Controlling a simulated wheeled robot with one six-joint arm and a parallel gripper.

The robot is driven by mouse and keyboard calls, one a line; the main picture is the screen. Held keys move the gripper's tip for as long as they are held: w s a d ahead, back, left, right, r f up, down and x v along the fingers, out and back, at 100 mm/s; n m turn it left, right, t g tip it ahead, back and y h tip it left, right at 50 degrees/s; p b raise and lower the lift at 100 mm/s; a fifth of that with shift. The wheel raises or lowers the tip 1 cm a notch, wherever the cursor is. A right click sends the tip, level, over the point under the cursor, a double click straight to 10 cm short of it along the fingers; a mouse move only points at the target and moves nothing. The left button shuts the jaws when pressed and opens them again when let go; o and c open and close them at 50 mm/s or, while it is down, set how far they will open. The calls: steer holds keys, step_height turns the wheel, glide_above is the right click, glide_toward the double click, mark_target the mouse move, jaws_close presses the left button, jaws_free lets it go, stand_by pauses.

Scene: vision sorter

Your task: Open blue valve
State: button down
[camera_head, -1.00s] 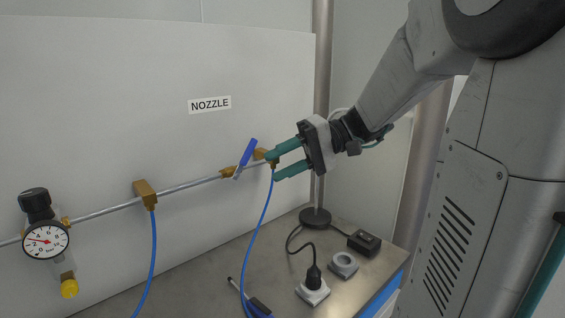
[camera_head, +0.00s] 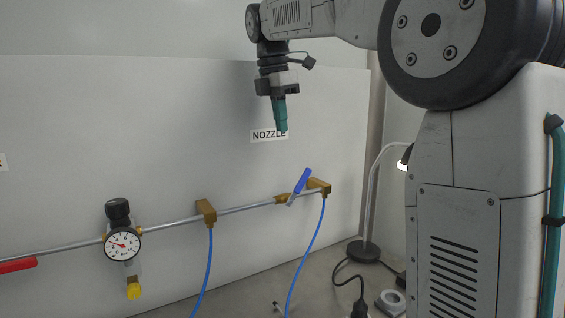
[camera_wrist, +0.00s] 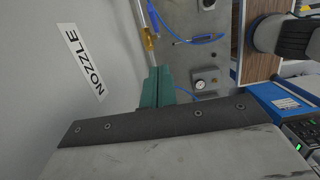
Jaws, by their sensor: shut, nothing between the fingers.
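The blue valve handle (camera_head: 302,181) sits on the pipe along the wall, beside the brass elbow at the pipe's right end. It is tilted across the pipe, with its upper end to the right. My gripper (camera_head: 281,129) points down in front of the wall, higher than the handle and a little to its left in the head view. Its teal fingers are together and empty, apart from the handle. In the wrist view the fingers (camera_wrist: 160,69) lie side by side, and the blue handle (camera_wrist: 153,19) shows beyond their tips. The valve body is partly hidden by the handle.
A pressure gauge (camera_head: 123,244) and a brass fitting (camera_head: 206,211) with a blue hose are on the pipe to the left. A red handle (camera_head: 17,265) is at the far left. A lamp (camera_head: 372,200) stands on the bench at right.

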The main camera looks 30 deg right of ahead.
glide_above(299, 182)
steer(key=a, duration=0.4)
step_height(299, 182, down, 10)
steer(key=d, duration=0.1)
steer(key=d+f, duration=0.1)
steer(key=shift+d+f, duration=0.2)
steer(key=shift+d, duration=0.1)
steer(key=shift+d+f, duration=0.3)
steer(key=shift+d, duration=0.1)
